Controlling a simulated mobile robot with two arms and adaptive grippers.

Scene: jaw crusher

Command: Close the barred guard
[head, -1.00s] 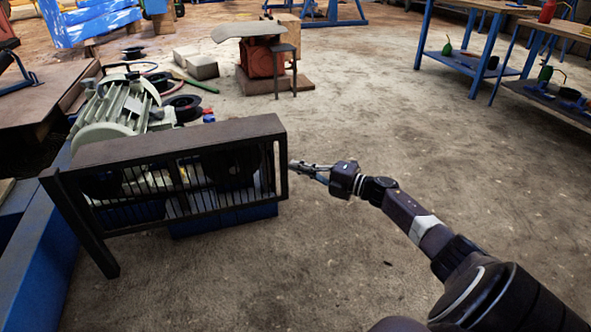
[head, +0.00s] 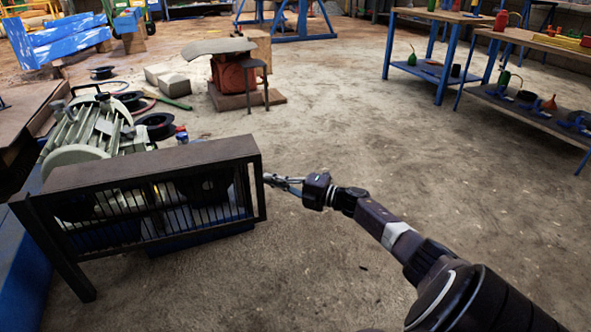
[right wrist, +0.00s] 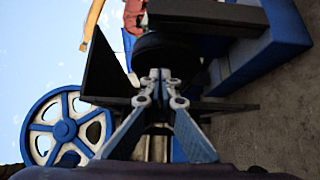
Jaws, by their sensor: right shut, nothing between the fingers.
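The barred guard (head: 150,165) is a dark rectangular frame with a solid top and thin upright bars. It stands at the left of the head view, beside a pale green ribbed motor. My right gripper (head: 268,178) is at the guard's right edge, its fingers shut and pointing left. Whether they touch the frame cannot be told. In the right wrist view, the shut fingertips (right wrist: 160,76) are in front of dark parts, with nothing seen between them. My left gripper is not in view.
A spoked blue and white wheel (right wrist: 65,128) shows left in the wrist view. The pale motor (head: 90,130) and black reels are behind the guard. A blue beam (head: 22,255) is at left. Workbenches (head: 440,25) stand far right. The floor between is clear.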

